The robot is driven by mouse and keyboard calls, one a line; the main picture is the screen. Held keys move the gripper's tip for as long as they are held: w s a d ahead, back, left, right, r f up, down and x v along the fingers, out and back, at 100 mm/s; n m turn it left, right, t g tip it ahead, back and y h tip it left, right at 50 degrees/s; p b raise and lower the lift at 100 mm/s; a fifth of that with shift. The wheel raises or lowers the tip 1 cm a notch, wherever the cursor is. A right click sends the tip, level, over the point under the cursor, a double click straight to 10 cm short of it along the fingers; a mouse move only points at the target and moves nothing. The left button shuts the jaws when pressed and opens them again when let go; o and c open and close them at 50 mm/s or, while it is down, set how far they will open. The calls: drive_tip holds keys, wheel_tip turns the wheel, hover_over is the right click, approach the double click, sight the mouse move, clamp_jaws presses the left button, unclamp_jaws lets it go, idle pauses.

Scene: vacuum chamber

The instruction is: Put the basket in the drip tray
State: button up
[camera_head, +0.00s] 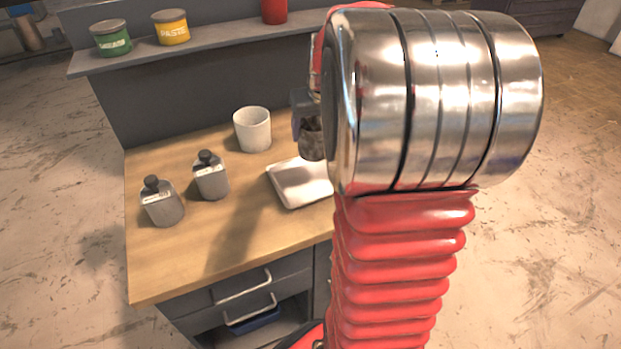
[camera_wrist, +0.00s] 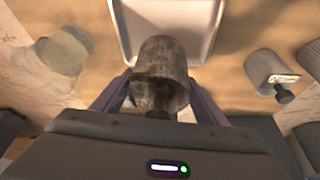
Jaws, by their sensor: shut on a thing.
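The basket (camera_head: 312,140) is a dark, mottled cylinder. It also shows in the wrist view (camera_wrist: 162,62), upper middle, between the two fingers. My gripper (camera_wrist: 160,85) is shut on it and holds it. In the head view my arm hides most of the gripper. The drip tray (camera_head: 297,184) is a shallow, pale, square tray on the wooden bench top. The basket appears at its back right corner in the head view, and my arm covers the tray's right side. In the wrist view the tray (camera_wrist: 208,45) lies beyond the basket. Their height gap cannot be told.
A shelf (camera_head: 215,46) behind holds green, yellow and red cans. A rounded greyish thing (camera_wrist: 62,52) is at left in the wrist view. The front left bench top is clear.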

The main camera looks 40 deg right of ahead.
sight(317, 140)
drive_tip(key=shift+w+a+f, duration=0.15)
drive_tip(key=shift+f, duration=0.05)
wheel_tip(317, 140, down, 6)
drive_tip(key=shift+r, duration=0.1)
idle(0.3)
drive_tip(key=shift+f, duration=1.85)
drive_tip(key=shift+f, duration=0.1)
drive_tip(key=o, duration=1.4)
drive_tip(key=v, duration=1.2)
